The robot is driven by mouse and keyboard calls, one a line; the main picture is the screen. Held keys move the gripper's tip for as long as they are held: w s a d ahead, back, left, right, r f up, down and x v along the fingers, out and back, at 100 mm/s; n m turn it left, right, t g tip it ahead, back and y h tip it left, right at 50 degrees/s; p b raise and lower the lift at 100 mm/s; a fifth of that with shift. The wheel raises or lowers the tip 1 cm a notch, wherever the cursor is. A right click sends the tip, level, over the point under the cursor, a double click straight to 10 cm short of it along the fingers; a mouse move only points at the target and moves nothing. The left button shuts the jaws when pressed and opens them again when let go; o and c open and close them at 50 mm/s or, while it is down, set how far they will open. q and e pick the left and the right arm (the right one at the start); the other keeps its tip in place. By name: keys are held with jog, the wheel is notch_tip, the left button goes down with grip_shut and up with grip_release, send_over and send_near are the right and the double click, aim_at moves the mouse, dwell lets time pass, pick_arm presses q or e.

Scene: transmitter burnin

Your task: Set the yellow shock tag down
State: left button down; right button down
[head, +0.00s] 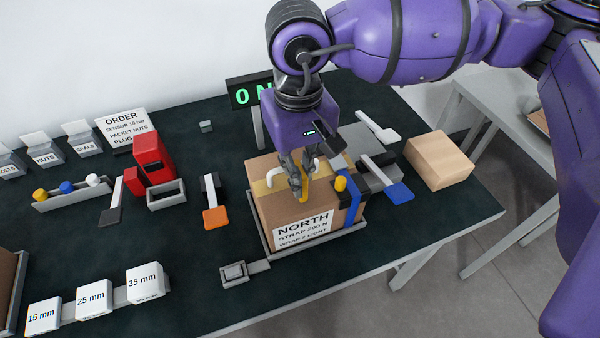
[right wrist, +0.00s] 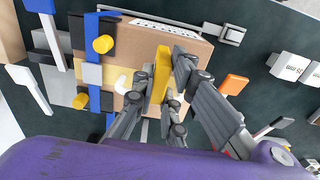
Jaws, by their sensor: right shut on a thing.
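The yellow shock tag (head: 304,190) is between the fingers of my right gripper (head: 297,184), which is shut on it. The tag also shows in the right wrist view (right wrist: 160,72), standing out between the fingertips. My right gripper is over the top of the cardboard box (head: 265,212), which has a NORTH label on its front. The tag is at or just above the box top; I cannot tell if it touches. My left gripper is not in view.
A blue strap (head: 353,209) with yellow knobs crosses the box's right side. A white hook (head: 272,176) is close to the gripper. A red device (head: 152,160) and an orange-ended lever (head: 216,217) stand left. A smaller carton (head: 440,160) is at the right.

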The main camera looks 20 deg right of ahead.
jog(key=shift+f, duration=0.85)
jog(key=shift+f, duration=0.25)
jog(key=c, duration=1.8)
grip_release()
jog(key=shift+r, duration=0.1)
jog(key=shift+o, duration=0.2)
